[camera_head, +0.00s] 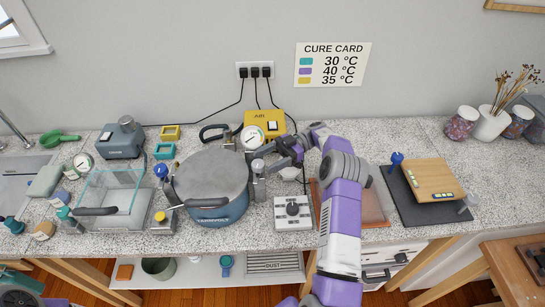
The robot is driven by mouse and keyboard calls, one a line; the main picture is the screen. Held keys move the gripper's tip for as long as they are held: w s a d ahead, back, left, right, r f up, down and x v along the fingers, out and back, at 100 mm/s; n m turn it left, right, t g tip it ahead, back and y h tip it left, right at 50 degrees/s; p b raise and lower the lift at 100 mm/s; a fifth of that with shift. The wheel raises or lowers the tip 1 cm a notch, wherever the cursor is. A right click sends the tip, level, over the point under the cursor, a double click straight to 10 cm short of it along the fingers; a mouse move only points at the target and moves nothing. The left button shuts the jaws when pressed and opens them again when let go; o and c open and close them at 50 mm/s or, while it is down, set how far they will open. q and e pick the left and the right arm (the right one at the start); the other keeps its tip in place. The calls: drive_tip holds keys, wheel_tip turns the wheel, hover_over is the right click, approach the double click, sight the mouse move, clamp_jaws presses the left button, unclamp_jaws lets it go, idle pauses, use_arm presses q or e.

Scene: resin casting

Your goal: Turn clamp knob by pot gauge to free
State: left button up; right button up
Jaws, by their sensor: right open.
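The blue pressure pot (222,212) with a grey lid (212,172) stands on the counter in the middle. Its white round gauge (252,137) is at the right rear of the lid. A grey clamp with a knob (258,165) is on the pot's right side, just below the gauge. My right gripper (272,160) is open and reaches in from the right, close to this knob. I cannot tell whether its fingers touch the knob or are around it.
A yellow box (265,123) is behind the gauge. A grey dial box (293,212) is right of the pot, near my right forearm. A clear chamber (108,197) stands at left. A dark mat (408,210) with a wooden board (434,180) lies at right.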

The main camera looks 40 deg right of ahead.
drive_tip(key=shift+d+r, duration=0.1)
drive_tip(key=shift+d, duration=0.95)
drive_tip(key=shift+r, duration=0.1)
